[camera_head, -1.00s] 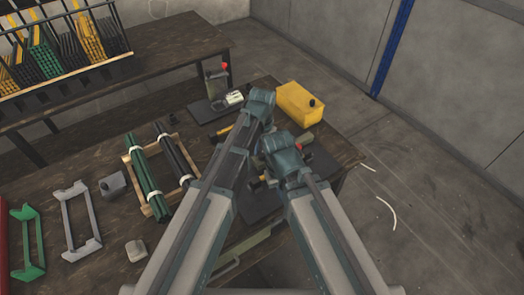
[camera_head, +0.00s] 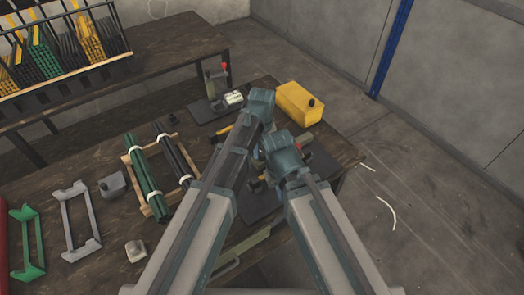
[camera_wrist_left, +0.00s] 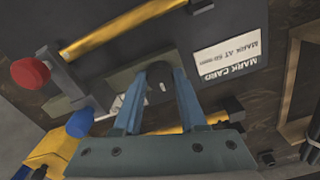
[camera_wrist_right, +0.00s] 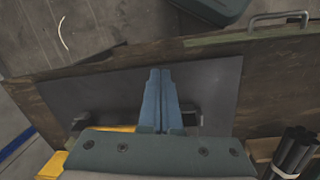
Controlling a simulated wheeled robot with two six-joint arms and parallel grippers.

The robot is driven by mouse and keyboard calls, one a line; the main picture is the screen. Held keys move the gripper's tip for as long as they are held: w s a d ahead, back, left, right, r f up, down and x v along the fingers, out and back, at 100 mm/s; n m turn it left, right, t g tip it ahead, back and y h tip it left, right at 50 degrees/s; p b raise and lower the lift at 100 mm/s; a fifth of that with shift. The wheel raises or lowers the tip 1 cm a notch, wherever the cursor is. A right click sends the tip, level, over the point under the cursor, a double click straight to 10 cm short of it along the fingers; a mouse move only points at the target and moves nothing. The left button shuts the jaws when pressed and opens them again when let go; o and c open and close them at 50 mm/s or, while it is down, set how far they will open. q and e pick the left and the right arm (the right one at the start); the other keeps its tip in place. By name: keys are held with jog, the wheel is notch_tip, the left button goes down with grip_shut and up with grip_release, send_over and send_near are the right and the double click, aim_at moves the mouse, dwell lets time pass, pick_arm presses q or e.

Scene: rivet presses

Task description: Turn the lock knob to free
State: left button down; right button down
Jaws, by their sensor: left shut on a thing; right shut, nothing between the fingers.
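My left gripper (camera_wrist_left: 158,74) is shut on a dark knob (camera_wrist_left: 158,88), with a small pale mark on it, in the left wrist view. I take it for the lock knob; the fingers hide its sides, and I cannot tell which way it is turned. It stands on a grey-green plate (camera_wrist_left: 120,78). In the head view the left wrist (camera_head: 261,100) hides the knob. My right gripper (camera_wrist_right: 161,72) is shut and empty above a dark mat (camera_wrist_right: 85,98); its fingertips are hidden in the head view.
Two yellow bars (camera_wrist_left: 115,30) (camera_wrist_left: 190,126), a red knob (camera_wrist_left: 30,73) and a mark card (camera_wrist_left: 233,57) surround the left gripper. A yellow box (camera_head: 298,102) stands at the bench's far right. A rack with green rods (camera_head: 146,175) lies left of my arms, which are close together.

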aim_at(262, 153)
pick_arm(q)
jog(key=shift+n, duration=0.4)
jog(key=shift+c, duration=2.3)
grip_release()
jog(key=shift+r, duration=0.1)
pick_arm(e)
jog(key=shift+r, duration=0.1)
pick_arm(q)
notch_tip(262, 153, up, 14)
jog(key=p, duration=1.3)
jog(key=shift+f+p, duration=0.2)
jog(key=shift+p, duration=0.2)
pick_arm(e)
notch_tip(262, 153, up, 14)
jog(key=shift+f, duration=0.2)
